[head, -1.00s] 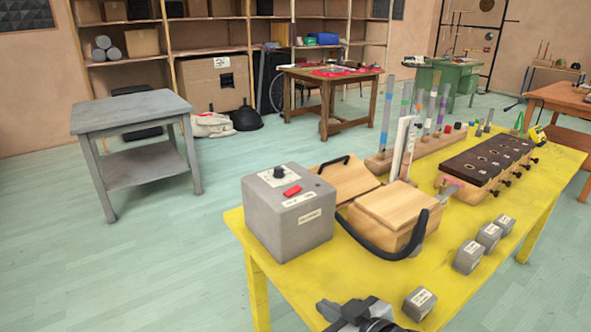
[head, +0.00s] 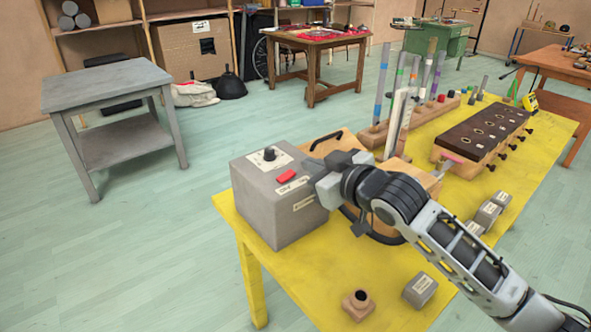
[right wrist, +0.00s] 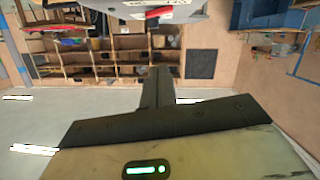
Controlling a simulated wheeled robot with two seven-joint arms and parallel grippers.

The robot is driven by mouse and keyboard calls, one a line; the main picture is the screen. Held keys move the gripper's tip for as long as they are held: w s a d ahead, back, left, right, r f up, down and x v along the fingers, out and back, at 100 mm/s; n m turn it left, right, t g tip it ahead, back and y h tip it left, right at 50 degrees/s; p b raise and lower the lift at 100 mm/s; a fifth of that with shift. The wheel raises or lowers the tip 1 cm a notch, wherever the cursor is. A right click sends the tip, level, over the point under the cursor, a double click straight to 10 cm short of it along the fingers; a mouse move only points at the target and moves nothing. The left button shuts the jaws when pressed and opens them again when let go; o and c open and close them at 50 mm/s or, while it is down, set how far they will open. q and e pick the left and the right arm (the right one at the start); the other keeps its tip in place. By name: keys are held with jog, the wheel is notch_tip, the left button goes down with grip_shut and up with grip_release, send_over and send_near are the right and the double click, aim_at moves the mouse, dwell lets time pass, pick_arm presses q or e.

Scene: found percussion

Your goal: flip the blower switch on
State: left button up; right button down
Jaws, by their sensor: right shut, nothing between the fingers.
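The blower is a grey box (head: 265,205) on the near left end of the yellow table. Its top carries a red switch (head: 286,176) beside a black knob (head: 269,154). In the right wrist view the red switch (right wrist: 153,13) shows at the top edge, on a box that is partly cut off. My right gripper (head: 312,168) is beside the box's upper right edge, just right of the red switch; I cannot tell whether it touches the box. In the right wrist view its fingers (right wrist: 157,88) are together and empty. My left gripper is not in view.
My right arm covers much of a wooden box (head: 425,180) with a black hose. Small grey blocks (head: 420,290) and a wooden piece (head: 358,304) sit on the yellow table (head: 310,275). Upright tubes (head: 383,85) and a dark-topped wooden block (head: 485,140) stand farther back.

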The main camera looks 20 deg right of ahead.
send_over(295, 183)
jog(key=shift+s+a+f+p, duration=0.2)
jog(key=shift+a+f+p, duration=0.15)
jog(key=shift+f, duration=0.45)
jog(key=f, duration=0.2)
jog(key=shift+d+f, duration=0.2)
jog(key=shift+f, duration=0.2)
jog(key=shift+w+d+f, duration=0.1)
jog(key=shift+d+f, duration=0.05)
jog(key=shift+f, duration=0.55)
